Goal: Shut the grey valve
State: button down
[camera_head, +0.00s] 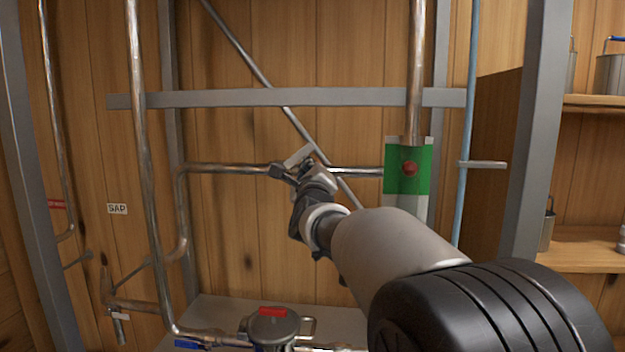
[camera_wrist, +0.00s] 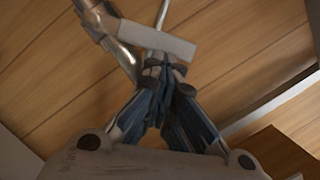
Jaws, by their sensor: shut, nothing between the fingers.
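A light grey valve handle (camera_head: 299,155) sits on the horizontal metal pipe in the middle of the head view. It is tilted, its right end higher than its left. In the wrist view the grey handle (camera_wrist: 152,38) is a flat bar crossing just beyond my fingertips. My gripper (camera_head: 287,172) is shut with nothing between its fingers, and it is close to the handle. In the wrist view my gripper (camera_wrist: 165,68) has its fingertips together just below the bar. I cannot tell whether they touch it. The valve body is largely hidden by my gripper.
A grey lever (camera_head: 485,164) sticks out from the blue pipe (camera_head: 468,120). A red handle (camera_head: 272,311) and a blue handle (camera_head: 190,345) are low down. A grey post (camera_head: 535,130) stands at right.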

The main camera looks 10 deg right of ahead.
aim_at(304, 148)
jog(key=r+n+p, duration=0.1)
jog(key=a+r+n+p, duration=0.1)
jog(key=n+p, duration=0.1)
jog(key=r+n+y+p, duration=0.1)
jog(key=r+n, duration=0.1)
jog(key=shift+w+a+g, duration=0.2)
jog(key=shift+w+g, duration=0.1)
jog(key=shift+g, duration=0.1)
jog(key=a+r+n+p, duration=0.1)
jog(key=n+p, duration=0.1)
jog(key=a+n+p, duration=0.1)
jog(key=p, duration=0.2)
jog(key=shift+w+a+r+n+g+y, duration=0.1)
jog(key=shift+w+r+n+g+y, duration=0.2)
jog(key=shift+w+r+n, duration=0.1)
jog(key=shift+a+r+p, duration=0.15)
jog(key=shift+p, duration=0.3)
